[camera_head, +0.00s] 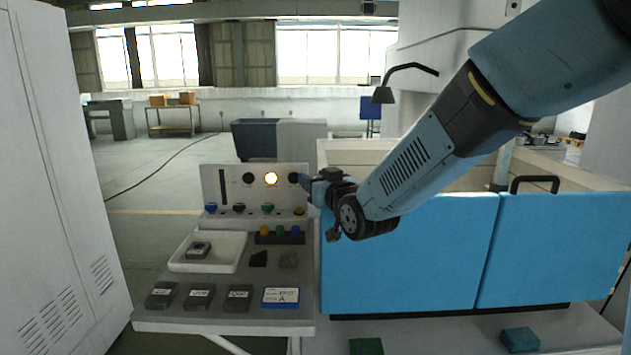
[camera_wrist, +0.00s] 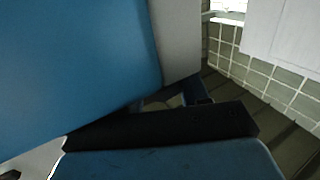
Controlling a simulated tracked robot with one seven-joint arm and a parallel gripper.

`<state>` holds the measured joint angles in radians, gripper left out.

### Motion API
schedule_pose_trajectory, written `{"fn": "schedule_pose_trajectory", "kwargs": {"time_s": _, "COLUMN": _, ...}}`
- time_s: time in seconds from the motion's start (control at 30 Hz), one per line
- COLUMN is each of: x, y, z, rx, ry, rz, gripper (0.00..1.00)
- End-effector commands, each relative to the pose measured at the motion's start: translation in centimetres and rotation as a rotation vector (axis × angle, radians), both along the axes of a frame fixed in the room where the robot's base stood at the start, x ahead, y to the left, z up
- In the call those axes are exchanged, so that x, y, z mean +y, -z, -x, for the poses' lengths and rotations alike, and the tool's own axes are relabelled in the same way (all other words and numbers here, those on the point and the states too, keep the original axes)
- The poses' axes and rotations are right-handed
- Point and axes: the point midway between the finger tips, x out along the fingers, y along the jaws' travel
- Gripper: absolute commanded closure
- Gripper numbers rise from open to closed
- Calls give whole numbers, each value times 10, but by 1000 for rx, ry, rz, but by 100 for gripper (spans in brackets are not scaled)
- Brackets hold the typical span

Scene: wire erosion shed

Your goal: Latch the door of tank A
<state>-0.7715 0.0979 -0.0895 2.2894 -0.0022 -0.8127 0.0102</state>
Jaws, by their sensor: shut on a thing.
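A left blue door (camera_head: 410,260) and a right blue door (camera_head: 560,250) front the tanks side by side. A dark slanted seam runs between them; I cannot tell whether the left door is fully closed. A black handle (camera_head: 535,182) stands at the right door's top. My gripper (camera_head: 328,190) is at the left door's top left corner, shut on what seems to be its handle, which is mostly hidden. In the wrist view a blue panel (camera_wrist: 75,65) fills the upper left, and a dark bar crosses below it. No tank label is readable on the doors.
A white cabinet (camera_head: 55,190) stands far left.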

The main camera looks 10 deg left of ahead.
Motion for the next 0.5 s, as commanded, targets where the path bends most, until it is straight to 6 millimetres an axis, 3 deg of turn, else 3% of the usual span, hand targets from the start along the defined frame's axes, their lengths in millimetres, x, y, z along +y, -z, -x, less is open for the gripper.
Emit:
{"fn": "schedule_pose_trajectory", "kwargs": {"time_s": 0.03, "x": 1, "y": -8, "z": -1, "rx": -13, "ry": -3, "rz": -12, "gripper": 85}}
{"fn": "schedule_pose_trajectory", "kwargs": {"time_s": 0.4, "x": 1, "y": -8, "z": -1, "rx": -13, "ry": -4, "rz": -12, "gripper": 86}}
{"fn": "schedule_pose_trajectory", "kwargs": {"time_s": 0.43, "x": 1, "y": -8, "z": -1, "rx": -13, "ry": -4, "rz": -12, "gripper": 52}}
{"fn": "schedule_pose_trajectory", "kwargs": {"time_s": 0.5, "x": 1, "y": -8, "z": -1, "rx": -13, "ry": -4, "rz": -12, "gripper": 46}}
